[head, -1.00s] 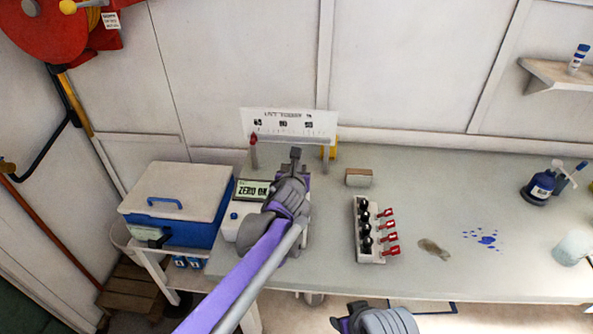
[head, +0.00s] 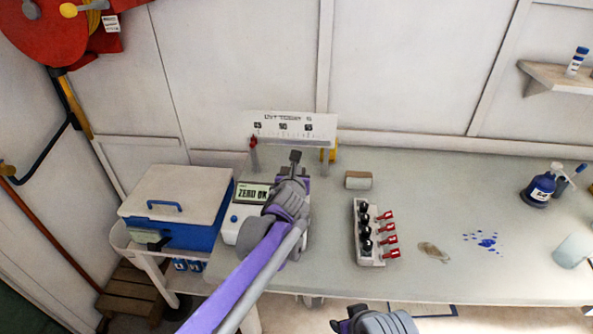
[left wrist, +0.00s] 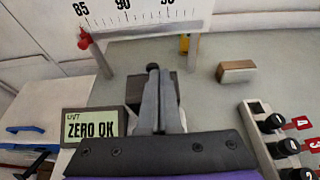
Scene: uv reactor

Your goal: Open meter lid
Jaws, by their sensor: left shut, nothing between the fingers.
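The meter (head: 230,222) is a white box at the left of the bench. Its display (head: 252,193) reads "ZERO OK", and the display also shows in the left wrist view (left wrist: 91,127). My left gripper (head: 295,156) is over the meter's right side, its fingers shut and empty. In the left wrist view, the shut fingers (left wrist: 153,72) stand in front of a dark grey block (left wrist: 123,90) right of the display; I cannot tell if this is the lid or if they touch it. My arm hides much of the meter. My right gripper (head: 343,322) shows only partly at the bottom edge.
A scale board (head: 290,126) with a red pointer stands behind the meter. A blue cooler (head: 205,232) is to the left. A rack (head: 367,258) of black-capped vials with red tags stands to the right, with a small block (head: 358,180) behind it.

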